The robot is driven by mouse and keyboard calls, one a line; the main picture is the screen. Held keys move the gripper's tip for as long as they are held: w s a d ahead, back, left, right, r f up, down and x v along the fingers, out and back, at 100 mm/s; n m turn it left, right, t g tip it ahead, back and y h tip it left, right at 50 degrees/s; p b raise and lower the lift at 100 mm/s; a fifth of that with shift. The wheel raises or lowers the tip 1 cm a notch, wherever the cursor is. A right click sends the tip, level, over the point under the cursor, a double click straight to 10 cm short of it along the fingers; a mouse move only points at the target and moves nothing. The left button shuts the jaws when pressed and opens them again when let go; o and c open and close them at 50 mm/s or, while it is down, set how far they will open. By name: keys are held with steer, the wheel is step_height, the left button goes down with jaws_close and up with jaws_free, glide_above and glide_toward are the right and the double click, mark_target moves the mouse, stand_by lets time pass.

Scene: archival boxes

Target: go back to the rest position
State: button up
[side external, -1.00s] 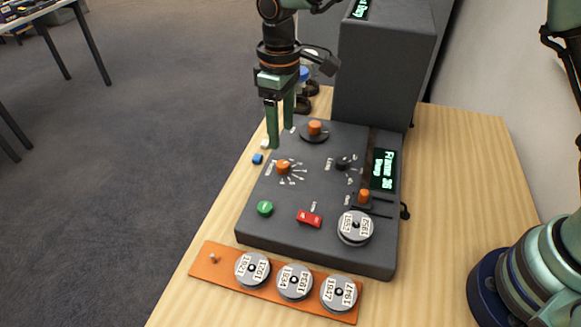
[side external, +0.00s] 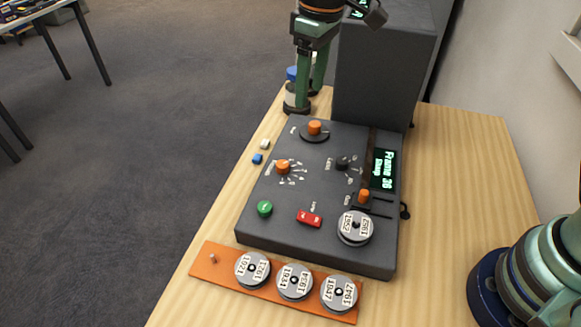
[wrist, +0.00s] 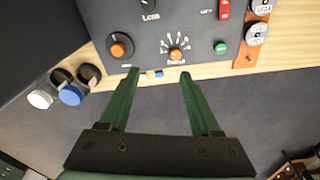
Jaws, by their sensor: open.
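My gripper (side external: 309,75) is open and empty at the back left of the dark grey control console (side external: 318,185), above the table. In the side view its fingers partly hide the small bottles behind them. In the wrist view the two green fingers of my gripper (wrist: 158,72) stand wide apart with nothing between them. The console's orange knobs, green button (side external: 265,208) and red switch (side external: 309,218) are all clear of the fingers. A reel (side external: 355,227) sits on the console's front right.
A tall grey housing (side external: 380,75) stands behind the console, close to my gripper. Bottles, one blue-topped (wrist: 71,95), stand at the table's left edge. An orange board (side external: 227,271) with several reels lies in front. Small white and blue blocks (side external: 257,158) lie left of the console.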

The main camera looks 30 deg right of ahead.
steer(key=s+d+r+m+t, duration=0.3)
steer(key=s+d+m, duration=0.3)
steer(key=s+d, duration=0.8)
steer(key=d+t, duration=0.1)
steer(key=d, duration=0.2)
steer(key=shift+s+d+t, duration=0.15)
steer(key=shift+d+t, duration=0.15)
steer(key=shift+r, duration=0.1)
stand_by(0.7)
